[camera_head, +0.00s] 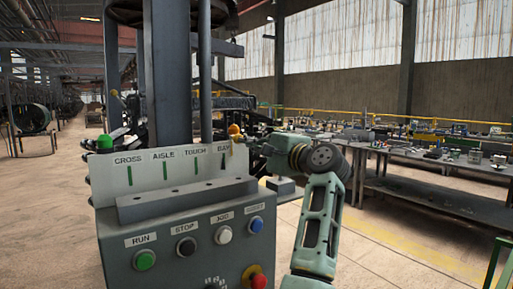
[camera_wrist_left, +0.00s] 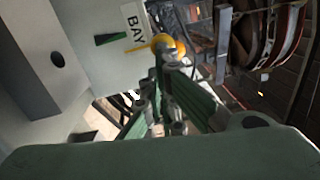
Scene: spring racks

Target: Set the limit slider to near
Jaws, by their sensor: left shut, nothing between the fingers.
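I cannot make out a slider labelled as the limit slider, nor a "near" mark. A grey control box (camera_head: 190,222) has an upright pale plate (camera_head: 145,180) with green slots under the labels CROSS, AISLE, TOUCH and BAY. My left gripper (camera_head: 243,141) is shut and empty at the plate's upper right corner, by an orange knob (camera_head: 234,129) near BAY. In the left wrist view, the fingertips (camera_wrist_left: 166,60) are close to the orange knob (camera_wrist_left: 175,46), beside the BAY label (camera_wrist_left: 133,24); I cannot tell whether they touch. My right gripper is not in view.
The box front carries a green RUN button (camera_head: 145,260), a black STOP button (camera_head: 186,246), a white button (camera_head: 223,234), a blue button (camera_head: 256,225) and a red knob (camera_head: 258,281). A grey column (camera_head: 170,75) stands behind. A cluttered workbench (camera_head: 430,170) is at right.

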